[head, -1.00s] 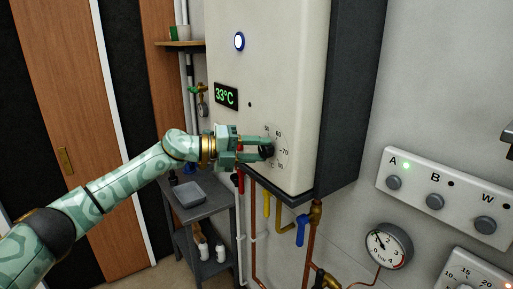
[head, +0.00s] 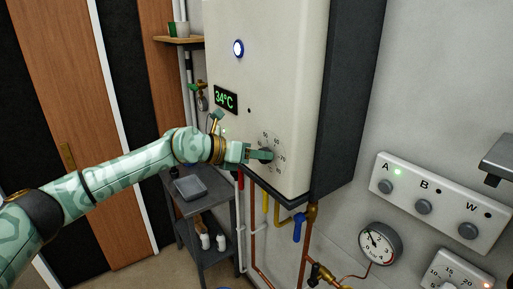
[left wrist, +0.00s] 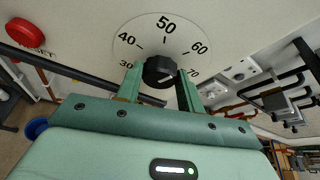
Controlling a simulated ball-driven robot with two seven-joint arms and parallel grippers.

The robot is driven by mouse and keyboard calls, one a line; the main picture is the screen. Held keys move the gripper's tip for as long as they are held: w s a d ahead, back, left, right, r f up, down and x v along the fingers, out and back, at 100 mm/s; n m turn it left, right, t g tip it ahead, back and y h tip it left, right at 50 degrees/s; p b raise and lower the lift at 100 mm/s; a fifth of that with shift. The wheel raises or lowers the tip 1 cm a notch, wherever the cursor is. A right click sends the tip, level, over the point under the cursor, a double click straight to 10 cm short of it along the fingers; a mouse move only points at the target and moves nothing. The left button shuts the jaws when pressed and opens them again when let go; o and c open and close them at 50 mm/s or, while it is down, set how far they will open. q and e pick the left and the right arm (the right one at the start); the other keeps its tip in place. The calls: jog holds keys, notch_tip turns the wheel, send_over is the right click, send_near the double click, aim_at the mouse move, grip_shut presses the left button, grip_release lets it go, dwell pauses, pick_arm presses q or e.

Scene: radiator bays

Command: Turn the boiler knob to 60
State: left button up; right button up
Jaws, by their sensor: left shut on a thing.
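The boiler (head: 265,60) is a tall cream box with dark sides, and its green display (head: 226,98) reads 34°C. The black boiler knob (head: 266,156) is on the lower front, within a round scale. In the left wrist view the knob (left wrist: 159,71) sits between my two green fingers, with 30, 40, 50, 60 and 70 readable around it. My left gripper (head: 262,155) is shut on the knob. My right gripper is not in view.
A wall panel (head: 440,203) with A, B and W buttons is at the right, above a pressure gauge (head: 380,243). Pipes with a blue valve handle (head: 299,228) hang below the boiler. A grey trolley (head: 190,205) stands behind my left arm. A red reset button (left wrist: 26,32) shows in the left wrist view.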

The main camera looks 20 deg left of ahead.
pick_arm(q)
jog(key=shift+m+t+y+p, duration=0.3)
jog(key=shift+m+y+p, duration=0.1)
jog(key=shift+m+p, duration=0.3)
jog(key=shift+f, duration=0.1)
jog(key=o, duration=1)
jog(key=b+v, duration=0.6)
jog(key=v, duration=1)
